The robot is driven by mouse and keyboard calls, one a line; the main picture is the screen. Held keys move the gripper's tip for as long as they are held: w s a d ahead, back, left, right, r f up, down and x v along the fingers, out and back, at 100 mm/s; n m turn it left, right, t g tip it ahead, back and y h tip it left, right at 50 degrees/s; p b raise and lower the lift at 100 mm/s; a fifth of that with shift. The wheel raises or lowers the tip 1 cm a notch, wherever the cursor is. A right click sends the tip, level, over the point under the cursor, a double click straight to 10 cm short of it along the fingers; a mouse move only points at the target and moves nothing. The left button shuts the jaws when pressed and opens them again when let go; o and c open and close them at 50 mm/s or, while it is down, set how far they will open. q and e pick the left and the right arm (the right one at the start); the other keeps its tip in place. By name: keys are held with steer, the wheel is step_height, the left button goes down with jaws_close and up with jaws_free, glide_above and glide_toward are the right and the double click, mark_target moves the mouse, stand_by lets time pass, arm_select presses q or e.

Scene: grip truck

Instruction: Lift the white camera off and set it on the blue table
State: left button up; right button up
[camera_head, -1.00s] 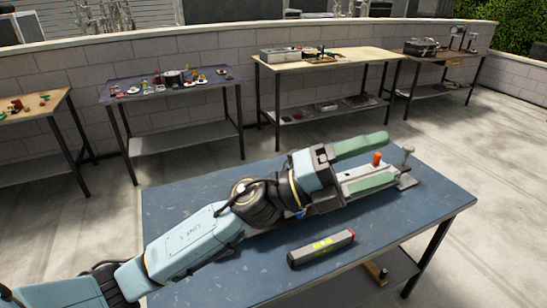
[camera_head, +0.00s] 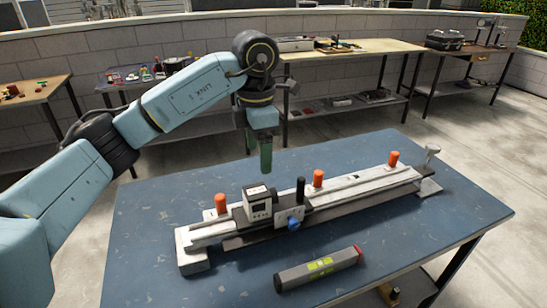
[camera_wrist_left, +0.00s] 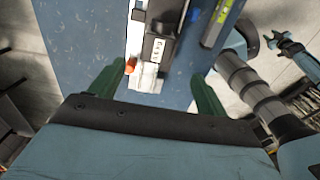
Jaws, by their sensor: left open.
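The white camera is likely the small white-and-dark box (camera_head: 259,205) with a display, sitting upright on a long rail (camera_head: 352,187) on the blue table (camera_head: 150,225). The box also shows in the left wrist view (camera_wrist_left: 157,48), ahead of the fingers. My left gripper (camera_head: 265,153) hangs pointing down above and behind the box, apart from it. Its green fingers are spread and empty in the left wrist view (camera_wrist_left: 155,88).
Orange knobs (camera_head: 318,178) and a dark post (camera_head: 300,189) with a blue knob (camera_head: 294,224) stand along the rail near the box. A grey bar (camera_head: 318,270) with a red end lies in front. The table's left part is clear. Other benches stand behind.

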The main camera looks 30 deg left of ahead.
mark_target(261, 189)
arm_select(q)
steer(key=f+b, duration=0.1)
steer(key=f, duration=0.2)
steer(key=shift+w, duration=0.2)
arm_select(e)
steer(key=s+d+f+g, duration=0.1)
steer(key=s+d+f, duration=0.1)
steer(key=s, duration=0.4)
arm_select(q)
step_height(261, 189, down, 3)
steer(key=shift+s+f+b, duration=0.1)
steer(key=shift+s+b, duration=0.05)
steer(key=shift+b, duration=0.25)
step_height(261, 189, down, 7)
steer(key=shift+r+b, duration=0.1)
steer(key=shift+b, duration=0.4)
steer(key=shift+f, duration=0.65)
arm_select(e)
steer(key=shift+w+d+f, duration=0.1)
steer(key=shift+w+f, duration=0.15)
steer(key=shift+w, duration=0.85)
steer(key=shift+w+f, duration=0.2)
steer(key=shift+w, duration=0.9)
arm_select(q)
steer(key=shift+c, duration=0.3)
steer(key=c, duration=1.4)
steer(key=o, duration=0.7)
steer(key=shift+c, duration=1.4)
